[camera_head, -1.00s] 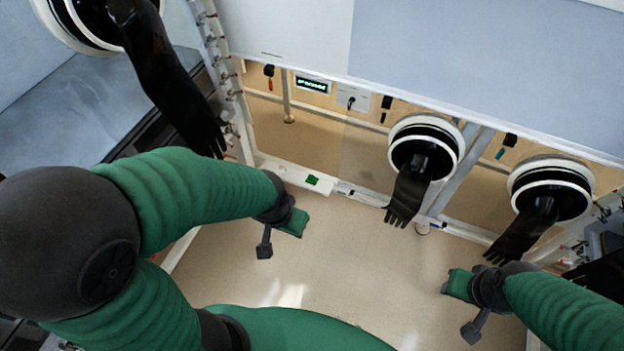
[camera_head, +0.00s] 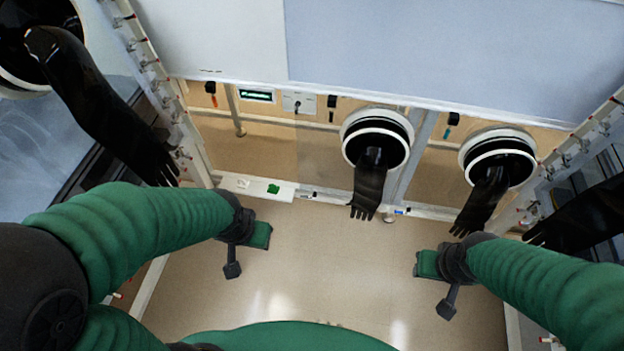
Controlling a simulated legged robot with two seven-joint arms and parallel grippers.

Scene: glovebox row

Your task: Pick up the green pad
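The green pad (camera_head: 273,188) is a small green piece on a white ledge at the foot of the glovebox front, left of centre. My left gripper (camera_head: 250,254) is below it in the picture, apart from it. Its two fingers are spread with nothing between them. My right gripper (camera_head: 432,288) is far to the right of the pad, also spread and empty. Nothing hides the pad.
Black gloves hang from round ports in the glovebox front (camera_head: 366,185) (camera_head: 485,200), and another glove (camera_head: 105,115) hangs at the left. A small pale piece (camera_head: 243,184) lies beside the pad. The beige floor (camera_head: 330,270) between my grippers is clear.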

